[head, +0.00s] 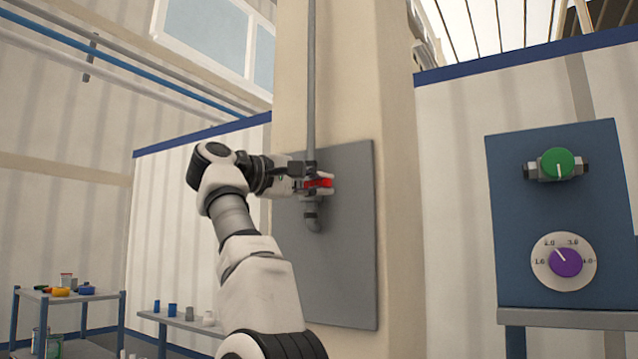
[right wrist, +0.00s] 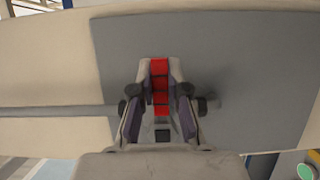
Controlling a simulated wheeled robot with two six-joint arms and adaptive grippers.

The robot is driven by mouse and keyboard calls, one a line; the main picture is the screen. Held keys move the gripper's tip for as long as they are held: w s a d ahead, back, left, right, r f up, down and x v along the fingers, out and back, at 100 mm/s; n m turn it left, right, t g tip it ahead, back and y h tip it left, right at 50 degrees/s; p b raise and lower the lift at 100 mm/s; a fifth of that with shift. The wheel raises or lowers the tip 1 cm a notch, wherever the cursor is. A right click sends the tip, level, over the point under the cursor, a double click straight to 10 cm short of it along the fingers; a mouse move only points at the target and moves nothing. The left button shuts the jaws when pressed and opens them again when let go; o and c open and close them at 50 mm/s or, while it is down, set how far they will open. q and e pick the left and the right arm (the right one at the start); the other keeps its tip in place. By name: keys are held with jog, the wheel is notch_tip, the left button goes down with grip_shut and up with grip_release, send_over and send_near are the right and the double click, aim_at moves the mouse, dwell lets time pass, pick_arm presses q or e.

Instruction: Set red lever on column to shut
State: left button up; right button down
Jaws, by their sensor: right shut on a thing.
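The red lever (head: 319,183) is on a grey pipe (head: 311,90) that runs down the column (head: 345,60) in front of a grey plate (head: 350,240). My right gripper (head: 325,184) is at the lever, with its fingers on either side of it. In the right wrist view the red lever (right wrist: 160,82) lies between the two fingertips of my right gripper (right wrist: 160,75), which is shut on it. The fingers hide part of the lever and the valve body in the head view. My left gripper is in neither view.
A blue panel (head: 510,220) with a green knob (head: 558,163) and a purple dial (head: 566,262) stands at the right. A low shelf (head: 185,322) with small cups and a cart (head: 70,298) with coloured items are at the lower left.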

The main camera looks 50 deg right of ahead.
jog(key=c, duration=1.4)
grip_release()
jog(key=shift+o, duration=1.3)
jog(key=shift+d+f, duration=0.1)
jog(key=shift+d, duration=0.05)
